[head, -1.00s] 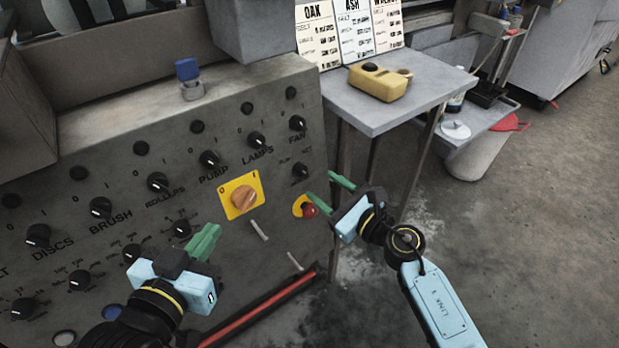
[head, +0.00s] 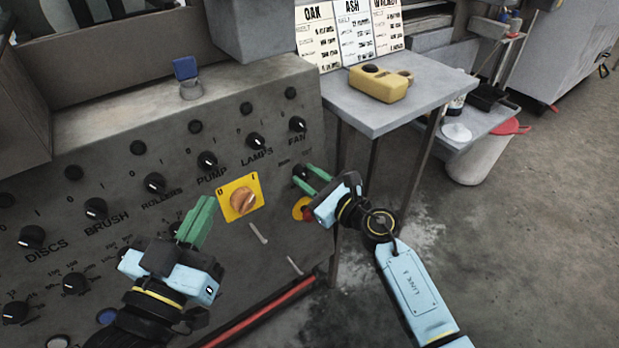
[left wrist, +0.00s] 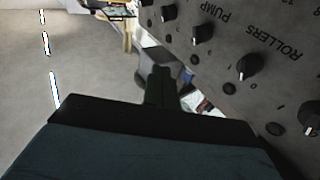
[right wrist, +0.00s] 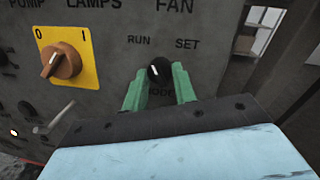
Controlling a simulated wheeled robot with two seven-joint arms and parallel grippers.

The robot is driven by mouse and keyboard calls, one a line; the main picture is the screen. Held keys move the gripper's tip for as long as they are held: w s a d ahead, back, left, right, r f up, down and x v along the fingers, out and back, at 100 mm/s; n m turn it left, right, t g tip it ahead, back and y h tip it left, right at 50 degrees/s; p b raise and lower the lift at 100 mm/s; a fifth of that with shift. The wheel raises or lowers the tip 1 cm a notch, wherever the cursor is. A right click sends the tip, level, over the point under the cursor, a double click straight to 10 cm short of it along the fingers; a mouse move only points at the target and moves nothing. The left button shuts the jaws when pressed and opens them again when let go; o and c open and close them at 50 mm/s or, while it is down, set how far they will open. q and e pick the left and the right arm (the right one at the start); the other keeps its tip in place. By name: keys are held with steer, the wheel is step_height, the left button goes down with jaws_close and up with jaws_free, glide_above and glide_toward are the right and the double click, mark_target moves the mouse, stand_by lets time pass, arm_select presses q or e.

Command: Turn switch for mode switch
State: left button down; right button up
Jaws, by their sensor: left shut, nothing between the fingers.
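The mode switch (right wrist: 159,71) is a black knob with a white line, between the labels RUN and SET, with a partly hidden MODE label below it. In the head view it sits below the FAN knob (head: 297,125), partly behind my fingers. My right gripper (right wrist: 158,82) is open, its green fingers on either side of the knob; whether they touch it I cannot tell. The knob's white line points up and slightly left. My left gripper (head: 195,222) is shut and empty, in front of the panel left of the yellow-plated orange switch (head: 241,201).
The grey panel (head: 140,215) carries several other black knobs. A red button (head: 307,212) on a yellow plate is just below my right fingers. A table (head: 372,119) with a yellow control box (head: 378,84) stands to the right.

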steer(key=c, duration=0.4)
